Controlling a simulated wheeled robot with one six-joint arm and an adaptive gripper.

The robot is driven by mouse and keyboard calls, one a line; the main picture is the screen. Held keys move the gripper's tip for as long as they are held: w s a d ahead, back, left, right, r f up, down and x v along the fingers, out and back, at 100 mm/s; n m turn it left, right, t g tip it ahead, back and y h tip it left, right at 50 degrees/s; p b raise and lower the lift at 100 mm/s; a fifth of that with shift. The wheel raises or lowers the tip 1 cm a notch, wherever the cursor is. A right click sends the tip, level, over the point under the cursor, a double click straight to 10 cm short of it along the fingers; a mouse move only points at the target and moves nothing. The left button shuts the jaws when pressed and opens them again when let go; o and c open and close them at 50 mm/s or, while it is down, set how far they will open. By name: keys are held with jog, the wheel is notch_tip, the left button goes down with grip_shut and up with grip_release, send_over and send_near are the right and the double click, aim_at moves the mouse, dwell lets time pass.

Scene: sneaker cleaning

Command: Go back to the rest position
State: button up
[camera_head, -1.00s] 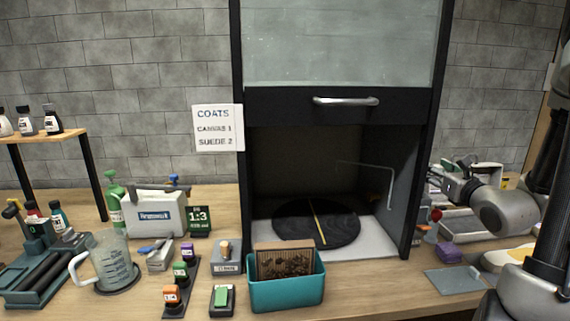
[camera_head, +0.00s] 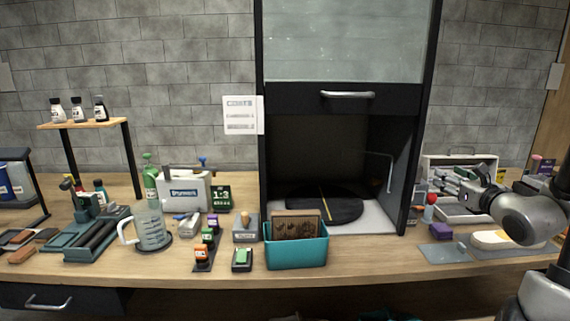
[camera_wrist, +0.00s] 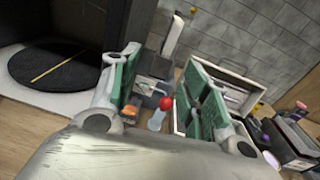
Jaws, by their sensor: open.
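My gripper (camera_head: 487,190) is at the right side of the workbench in the head view, above the tools beside the dark booth. In the wrist view my gripper (camera_wrist: 155,88) shows two green-padded fingers spread apart. It is open with nothing between the pads. Behind the gap stands a small clear bottle with a red top (camera_wrist: 166,103), apart from the fingers; it also shows in the head view (camera_head: 429,208).
The booth (camera_head: 348,97) has its glass door raised over a black turntable (camera_head: 345,208). A teal bin (camera_head: 296,252) stands in front. An open case (camera_wrist: 235,92) is behind my gripper. A measuring jug (camera_head: 151,230) and several bottles fill the left. A purple block (camera_head: 441,231) lies right.

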jog(key=s+a+f+n+g+y, duration=0.3)
jog(key=s+a+n+g+y, duration=0.1)
jog(key=s+a+n+g, duration=0.35)
jog(key=s+a+f+n+g+y, duration=0.4)
jog(key=s+a+n, duration=0.2)
jog(key=s+n, duration=0.4)
jog(key=s+d+r+n+g+h, duration=0.5)
jog(key=s+d+n+h, duration=0.25)
jog(key=s+n, duration=0.4)
jog(key=w+a+r+n+t+h, duration=0.1)
jog(key=a+r+n+t+h, duration=0.1)
jog(key=r+n, duration=0.3)
jog(key=shift+a+r+t, duration=0.5)
jog(key=shift+r+t, duration=0.25)
jog(key=shift+r, duration=0.2)
